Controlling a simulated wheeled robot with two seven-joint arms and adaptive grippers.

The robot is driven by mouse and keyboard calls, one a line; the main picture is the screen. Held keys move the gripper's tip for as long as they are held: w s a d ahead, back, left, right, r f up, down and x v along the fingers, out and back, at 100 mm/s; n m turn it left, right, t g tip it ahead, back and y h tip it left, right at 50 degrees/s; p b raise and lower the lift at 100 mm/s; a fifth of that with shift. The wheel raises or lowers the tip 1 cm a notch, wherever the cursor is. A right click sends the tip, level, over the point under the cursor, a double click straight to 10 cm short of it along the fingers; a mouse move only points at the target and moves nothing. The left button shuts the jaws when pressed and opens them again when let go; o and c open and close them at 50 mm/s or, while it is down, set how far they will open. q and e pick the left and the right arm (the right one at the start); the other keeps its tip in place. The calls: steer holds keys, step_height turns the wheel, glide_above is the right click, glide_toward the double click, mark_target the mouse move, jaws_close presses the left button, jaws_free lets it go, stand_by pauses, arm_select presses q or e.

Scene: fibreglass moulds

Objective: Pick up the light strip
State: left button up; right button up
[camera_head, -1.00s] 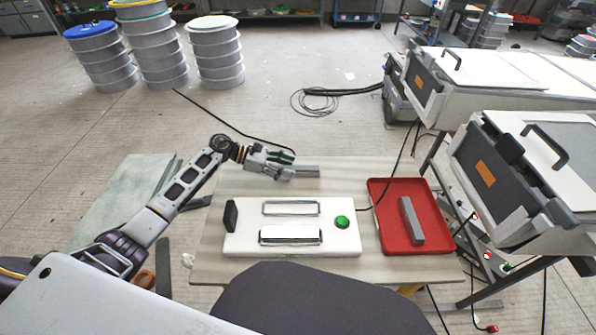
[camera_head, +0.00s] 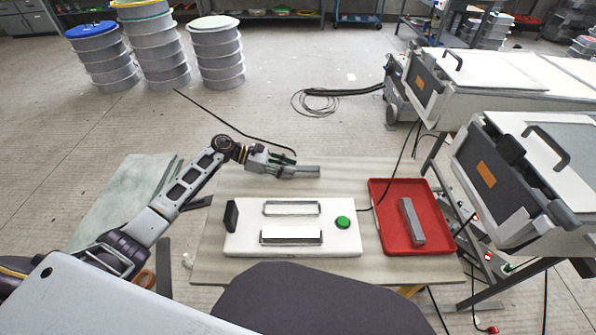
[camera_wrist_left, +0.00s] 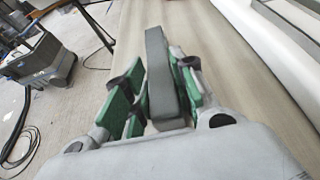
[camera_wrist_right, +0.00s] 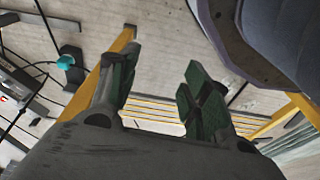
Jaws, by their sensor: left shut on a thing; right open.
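The grey light strip (camera_head: 306,172) is a plain straight bar at the far edge of the table. My left gripper (camera_head: 281,171) is shut on its left end, and the right end sticks out free. In the left wrist view the strip (camera_wrist_left: 157,65) stands between the green finger pads (camera_wrist_left: 155,90). I cannot tell whether it still touches the table. My right gripper (camera_wrist_right: 158,80) is open and empty in the right wrist view, with yellow table framing behind it. It does not show in the head view.
A white board (camera_head: 342,241) with two rectangular frames, a black block (camera_head: 231,216) and a green button (camera_head: 343,222) lies in the middle of the table. A red tray (camera_head: 436,224) on the right holds another grey bar (camera_head: 411,221). A dark cable crosses the table between them.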

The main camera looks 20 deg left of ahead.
arm_select(q)
steer(key=shift+r, duration=0.2)
steer(key=shift+r, duration=0.55)
step_height(320, 180, up, 8)
steer(key=shift+r+p, duration=0.1)
steer(key=shift+p, duration=0.4)
steer(key=shift+r, duration=0.2)
arm_select(e)
steer(key=f, duration=0.2)
steer(key=s+d+f, duration=0.1)
steer(key=shift+s+f, duration=0.1)
arm_select(q)
steer(key=shift+f, duration=0.15)
arm_select(e)
steer(key=shift+r, duration=0.2)
